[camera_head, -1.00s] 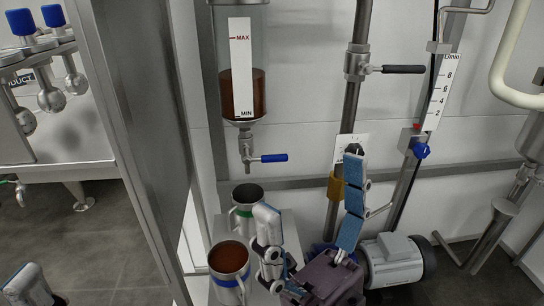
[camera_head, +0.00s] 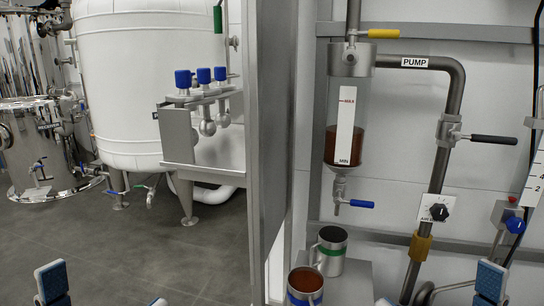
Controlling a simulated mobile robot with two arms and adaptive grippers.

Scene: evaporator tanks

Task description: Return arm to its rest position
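My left gripper (camera_head: 104,291) shows at the bottom left edge of the head view. Its two blue-padded fingertips stand wide apart with nothing between them. My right gripper (camera_head: 437,291) shows at the bottom right edge, also with its two fingertips wide apart and nothing seen held. The rest of both arms is below the picture. Neither gripper appears to touch anything in the picture.
A mug with a green band (camera_head: 329,251) and a mug of brown liquid with a blue band (camera_head: 305,288) stand below the sight-glass vessel (camera_head: 344,130). A grey panel edge (camera_head: 268,150) divides the view. Open floor (camera_head: 150,250) lies at left.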

